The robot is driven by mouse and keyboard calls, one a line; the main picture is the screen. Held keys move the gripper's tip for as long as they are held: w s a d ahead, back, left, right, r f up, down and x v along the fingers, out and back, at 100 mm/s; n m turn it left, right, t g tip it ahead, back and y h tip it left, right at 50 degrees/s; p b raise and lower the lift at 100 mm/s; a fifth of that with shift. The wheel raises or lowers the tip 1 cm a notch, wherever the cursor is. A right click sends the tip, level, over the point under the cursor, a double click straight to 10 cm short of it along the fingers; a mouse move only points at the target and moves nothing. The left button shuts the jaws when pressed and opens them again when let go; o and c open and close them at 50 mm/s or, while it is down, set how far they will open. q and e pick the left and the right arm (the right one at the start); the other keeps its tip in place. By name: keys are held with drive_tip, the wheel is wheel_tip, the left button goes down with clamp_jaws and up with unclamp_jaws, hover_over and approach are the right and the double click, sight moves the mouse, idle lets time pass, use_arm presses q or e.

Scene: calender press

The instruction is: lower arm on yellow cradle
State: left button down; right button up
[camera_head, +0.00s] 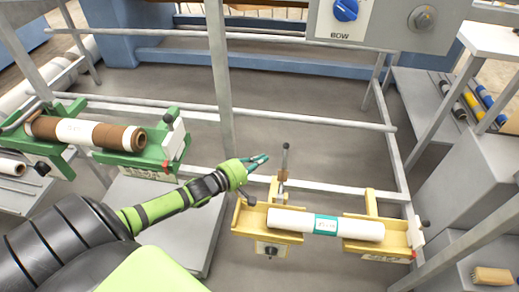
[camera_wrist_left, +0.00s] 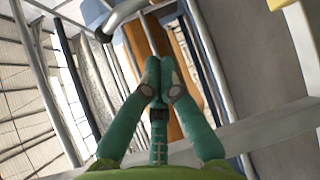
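The yellow cradle (camera_head: 264,232) is at the lower right of the head view, with a white roll (camera_head: 345,227) with a teal band lying across it. My right gripper is not in view.
A green cradle (camera_head: 150,158) with a brown and white roll (camera_head: 85,132) stands at the left. Grey frame bars (camera_head: 222,75) run around the cradles. A grey control panel (camera_head: 385,22) with a blue knob hangs above. A brush (camera_head: 492,275) lies lower right.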

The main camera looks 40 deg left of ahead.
use_arm(q)
drive_tip(key=b+x, duration=0.1)
drive_tip(key=x, duration=0.6)
drive_tip(key=s+d+m+t+h+b, duration=0.1)
drive_tip(key=s+d+m+t+b, duration=0.1)
drive_tip(key=s, duration=0.3)
drive_tip(key=s+d+m+t+h+b, duration=0.1)
drive_tip(key=s+d+m+t+b, duration=0.1)
drive_tip(key=s, duration=0.3)
drive_tip(key=s+d+m+t+h+b, duration=0.1)
drive_tip(key=s+d+m+t+b, duration=0.1)
drive_tip(key=s, duration=0.3)
drive_tip(key=shift+s+d+r+m+h, duration=0.15)
drive_tip(key=shift+d+m+h, duration=0.25)
drive_tip(key=shift+d+m, duration=0.45)
drive_tip(key=shift+s+d+f+b, duration=0.25)
drive_tip(key=shift+s+d+f, duration=0.05)
drive_tip(key=shift+s+f, duration=0.3)
drive_tip(key=shift+s+d+f+b, duration=0.2)
drive_tip(key=shift+s+d+f, duration=0.1)
drive_tip(key=shift+s+f, duration=0.3)
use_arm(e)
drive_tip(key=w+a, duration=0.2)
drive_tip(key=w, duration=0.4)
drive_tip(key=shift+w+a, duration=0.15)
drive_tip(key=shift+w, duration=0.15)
